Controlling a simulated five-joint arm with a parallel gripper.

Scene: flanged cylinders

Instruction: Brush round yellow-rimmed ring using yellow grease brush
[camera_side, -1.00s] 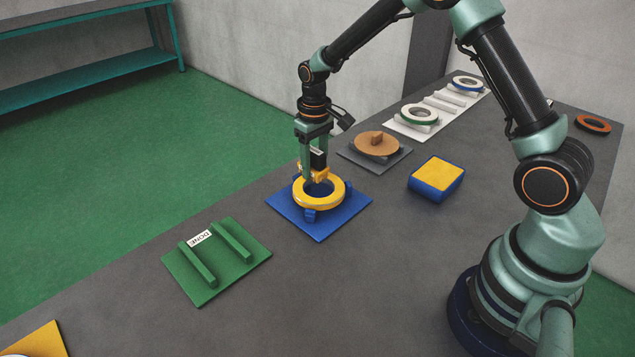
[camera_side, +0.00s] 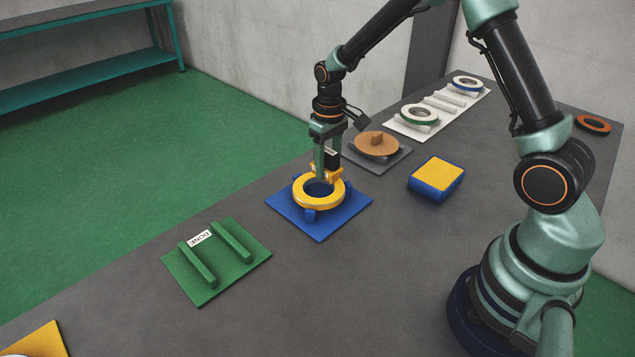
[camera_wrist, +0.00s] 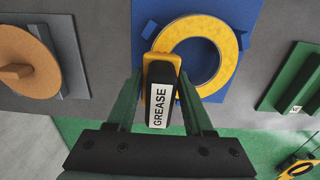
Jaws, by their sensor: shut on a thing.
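The yellow-rimmed ring (camera_side: 301,199) lies flat in a blue holder (camera_side: 330,222) with raised blocks, on the grey table. In the wrist view the ring (camera_wrist: 228,41) shows a yellow face and an open centre. My gripper (camera_side: 329,172) is shut on the grease brush (camera_wrist: 160,98), which has a black body, a yellow end and a label reading GREASE. The brush stands over the far right part of the ring's rim in the side view. It looks close to or touching the rim; I cannot tell which. Its bristles are hidden.
A green plate marked DONE (camera_side: 258,252) has two bars. A blue block with a yellow top (camera_side: 437,178) sits right. A brown lidded piece (camera_side: 377,143) stands behind. A white rack (camera_side: 452,109) holds rings at the back.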

